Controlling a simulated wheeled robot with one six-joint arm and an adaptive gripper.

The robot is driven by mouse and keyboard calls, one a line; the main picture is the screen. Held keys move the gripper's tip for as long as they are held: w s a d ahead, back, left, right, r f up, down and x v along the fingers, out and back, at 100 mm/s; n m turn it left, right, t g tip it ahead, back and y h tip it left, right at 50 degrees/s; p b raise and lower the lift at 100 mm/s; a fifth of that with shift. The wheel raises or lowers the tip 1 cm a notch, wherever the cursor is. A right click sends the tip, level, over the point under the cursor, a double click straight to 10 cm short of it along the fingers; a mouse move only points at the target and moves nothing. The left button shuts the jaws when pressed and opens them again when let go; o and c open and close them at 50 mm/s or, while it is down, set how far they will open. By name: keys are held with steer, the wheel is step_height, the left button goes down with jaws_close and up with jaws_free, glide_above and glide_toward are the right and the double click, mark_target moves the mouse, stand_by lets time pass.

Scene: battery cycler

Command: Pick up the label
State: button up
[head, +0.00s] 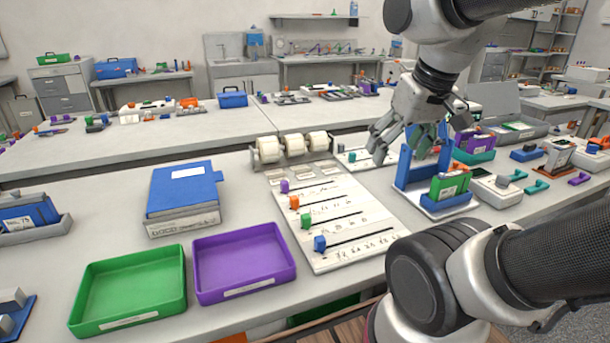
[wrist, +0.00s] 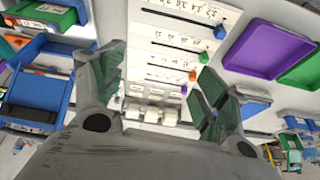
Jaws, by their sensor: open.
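Several small white label pieces (head: 305,178) lie at the far end of a white board (head: 345,230), just in front of white label rolls (head: 295,144). I cannot tell which one is the label meant. The board bears black slots with purple, orange, green and blue sliders. In the wrist view, the board (wrist: 180,58) and the rolls (wrist: 152,113) show between the spread fingers (wrist: 162,72).
A blue upright stand (head: 405,168) with a green block is close by my gripper. A green tray (head: 130,288), a purple tray (head: 243,262) and a blue binder box (head: 184,190) stand left of the board. Bare tabletop lies between binder box and board.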

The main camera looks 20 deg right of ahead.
steer(key=w+m, duration=0.1)
steer(key=w, duration=0.3)
steer(key=w+r+m+g, duration=0.1)
steer(key=w+m, duration=0.1)
steer(key=w, duration=0.1)
steer(key=w+m, duration=0.2)
steer(key=w, duration=0.2)
steer(key=shift+w+a+r, duration=0.3)
steer(key=shift+a+r, duration=0.1)
steer(key=c, duration=0.7)
steer(key=m+g, duration=0.3)
steer(key=m, duration=0.9)
glide_above(306, 174)
steer(key=w, duration=0.1)
steer(key=f, duration=1.5)
steer(key=shift+a+f, duration=0.3)
steer(key=shift+c, duration=0.2)
steer(key=shift+f, duration=3.9)
